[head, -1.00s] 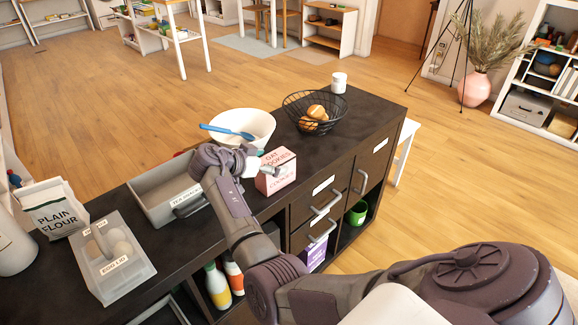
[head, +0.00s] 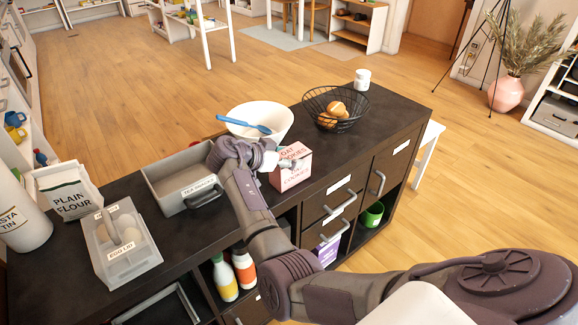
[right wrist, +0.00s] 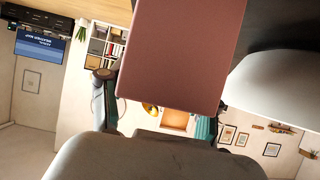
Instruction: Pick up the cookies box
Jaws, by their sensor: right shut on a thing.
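The cookies box (head: 290,180), pink with a white panel and dark lettering, is near the front edge of the dark worktop, in front of the white bowl (head: 270,112). My right gripper (head: 283,163) reaches it from the left, and its fingers are shut on the box. In the right wrist view the plain pink-brown face of the box (right wrist: 185,55) fills the space between the fingers (right wrist: 158,112). I cannot tell whether the box's base touches the worktop. My left gripper is not in view.
A blue utensil (head: 243,125) lies across the bowl. A black wire basket (head: 318,108) with buns and a white cup (head: 362,79) stand behind. A grey tray (head: 160,172), an egg holder (head: 140,262) and a flour bag (head: 70,200) stand left. Drawers (head: 330,200) are below.

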